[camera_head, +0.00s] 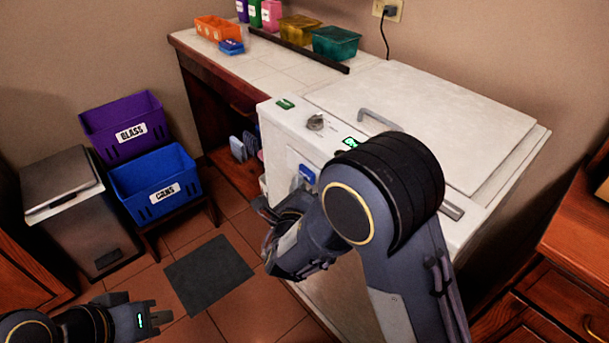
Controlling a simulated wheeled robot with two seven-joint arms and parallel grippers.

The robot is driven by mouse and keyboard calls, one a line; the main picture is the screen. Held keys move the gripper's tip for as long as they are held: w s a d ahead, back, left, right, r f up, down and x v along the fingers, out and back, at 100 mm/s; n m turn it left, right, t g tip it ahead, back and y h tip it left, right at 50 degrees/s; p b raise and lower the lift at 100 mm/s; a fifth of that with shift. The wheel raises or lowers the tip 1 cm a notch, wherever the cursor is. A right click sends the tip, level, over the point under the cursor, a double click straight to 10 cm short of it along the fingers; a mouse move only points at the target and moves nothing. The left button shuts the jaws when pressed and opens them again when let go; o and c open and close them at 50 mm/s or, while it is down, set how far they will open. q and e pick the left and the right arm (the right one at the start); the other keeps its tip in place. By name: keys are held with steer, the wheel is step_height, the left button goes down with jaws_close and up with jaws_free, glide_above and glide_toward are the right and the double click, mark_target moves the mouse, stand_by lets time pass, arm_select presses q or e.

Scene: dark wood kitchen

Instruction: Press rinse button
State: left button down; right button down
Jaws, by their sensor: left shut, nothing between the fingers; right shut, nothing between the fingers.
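A white top-opening washing machine (275,118) stands at the centre right, with a closed lid (430,110). Its front panel carries a green marked piece (285,104), a grey round knob (315,122) and a lit green display (350,142). A blue piece (306,175) shows on its front, lower down. I cannot tell which of these is the rinse button; my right arm hides part of the panel and front. My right gripper (264,208) is shut and empty, low in front of the machine, below the panel. My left gripper (150,313) is shut and empty over the floor at lower left.
A purple GLASS crate (105,115), a blue CANS crate (135,183) and a grey bin (75,220) stand at left. A dark mat (208,272) lies on the floor. Wooden drawers (560,270) stand at right.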

steer(key=shift+d, duration=0.1)
stand_by(0.4)
steer(key=shift+w+d, duration=0.25)
steer(key=shift+d, duration=0.05)
steer(key=shift+s+a, duration=0.25)
steer(key=shift+a, duration=0.1)
stand_by(0.4)
steer(key=s+a, duration=0.3)
steer(key=a, duration=0.2)
steer(key=shift+s+p, duration=0.3)
steer(key=shift+p, duration=0.1)
stand_by(0.4)
